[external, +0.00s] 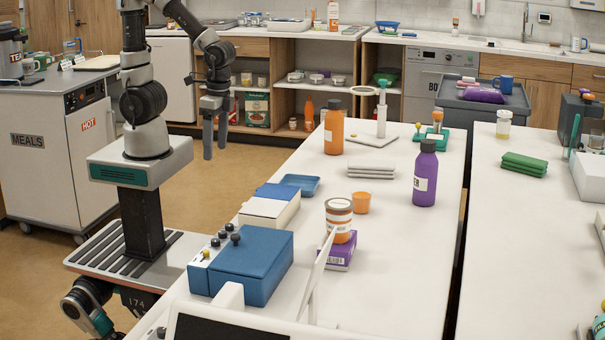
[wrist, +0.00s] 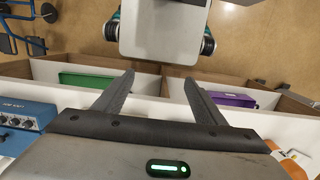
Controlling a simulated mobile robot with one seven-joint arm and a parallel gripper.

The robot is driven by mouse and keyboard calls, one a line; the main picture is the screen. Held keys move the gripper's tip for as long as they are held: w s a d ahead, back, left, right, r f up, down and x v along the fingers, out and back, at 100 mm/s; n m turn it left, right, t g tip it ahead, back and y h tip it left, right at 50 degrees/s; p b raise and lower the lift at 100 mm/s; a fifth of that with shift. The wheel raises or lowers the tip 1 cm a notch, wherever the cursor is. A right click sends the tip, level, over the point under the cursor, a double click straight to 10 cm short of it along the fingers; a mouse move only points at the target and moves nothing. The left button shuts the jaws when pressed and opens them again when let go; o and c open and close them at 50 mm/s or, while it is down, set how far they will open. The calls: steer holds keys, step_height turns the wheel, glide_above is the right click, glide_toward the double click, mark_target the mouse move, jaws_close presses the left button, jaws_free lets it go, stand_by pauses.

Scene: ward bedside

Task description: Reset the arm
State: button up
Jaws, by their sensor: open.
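My gripper (external: 214,135) hangs from my arm with its fingers pointing down, in the upper left of the external view. It is over the floor, left of the long white table (external: 405,240). In the wrist view the two fingers of my gripper (wrist: 158,98) stand apart with nothing between them. My arm is bent, with its forearm coming down from the top.
On the white table stand an orange bottle (external: 334,127), a purple bottle (external: 425,174), a can (external: 338,218) on a purple box (external: 340,252), and a blue case (external: 252,265). A meals cart (external: 45,155) stands at the left. Open floor (external: 225,185) lies below my gripper.

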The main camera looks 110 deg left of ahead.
step_height(320, 180, up, 28)
steer(key=w+t+p, duration=0.2)
steer(key=t+p, duration=0.5)
steer(key=p, duration=0.6)
steer(key=shift+w+r, duration=0.15)
steer(key=shift+r, duration=0.05)
